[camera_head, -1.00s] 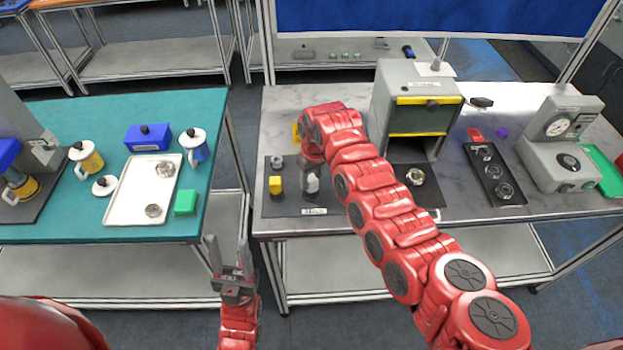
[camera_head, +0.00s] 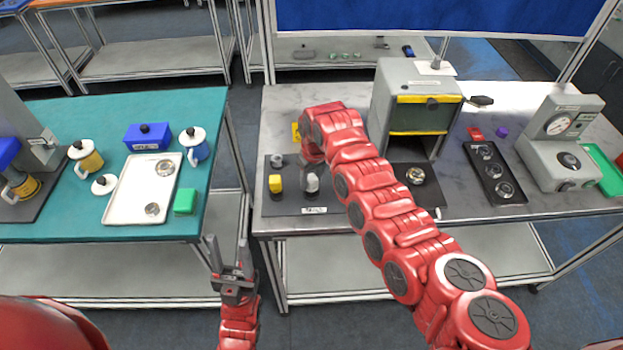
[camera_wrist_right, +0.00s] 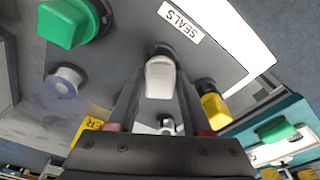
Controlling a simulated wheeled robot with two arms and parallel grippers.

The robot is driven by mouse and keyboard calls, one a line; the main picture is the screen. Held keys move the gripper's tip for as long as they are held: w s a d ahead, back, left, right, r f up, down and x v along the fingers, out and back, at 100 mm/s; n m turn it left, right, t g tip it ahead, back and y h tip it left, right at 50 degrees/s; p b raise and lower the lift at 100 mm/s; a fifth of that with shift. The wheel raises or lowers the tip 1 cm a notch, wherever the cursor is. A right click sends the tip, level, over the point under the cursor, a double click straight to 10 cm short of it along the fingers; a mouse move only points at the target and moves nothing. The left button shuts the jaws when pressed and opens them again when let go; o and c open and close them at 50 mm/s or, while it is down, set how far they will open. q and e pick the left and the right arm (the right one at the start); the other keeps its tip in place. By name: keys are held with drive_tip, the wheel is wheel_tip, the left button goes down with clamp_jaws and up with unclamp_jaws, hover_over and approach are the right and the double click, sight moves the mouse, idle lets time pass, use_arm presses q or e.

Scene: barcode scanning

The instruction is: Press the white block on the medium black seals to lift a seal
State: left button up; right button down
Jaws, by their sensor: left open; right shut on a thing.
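My right gripper (camera_wrist_right: 160,112) is shut on the white block (camera_wrist_right: 160,78), which points down over the dark mat labelled SEALS (camera_head: 285,207). A dark round piece (camera_wrist_right: 158,50) shows at the block's far end, likely a black seal. I cannot tell whether they touch. In the head view the white block (camera_head: 312,184) is just below the red wrist, left of the mat's right edge. My left gripper (camera_head: 231,262) is open and empty, low in front of the gap between the two tables.
A yellow block (camera_head: 276,184) and a small metal piece (camera_head: 277,160) stand on the mat, left of my right gripper. A green knob-shaped piece (camera_wrist_right: 68,22) and a pale cylinder (camera_wrist_right: 65,80) are close by. A grey box machine (camera_head: 420,100) stands to the right.

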sight(312, 178)
drive_tip(key=shift+s+f, duration=0.1)
idle(0.6)
drive_tip(key=shift+r, duration=3.5)
drive_tip(key=shift+d, duration=0.1)
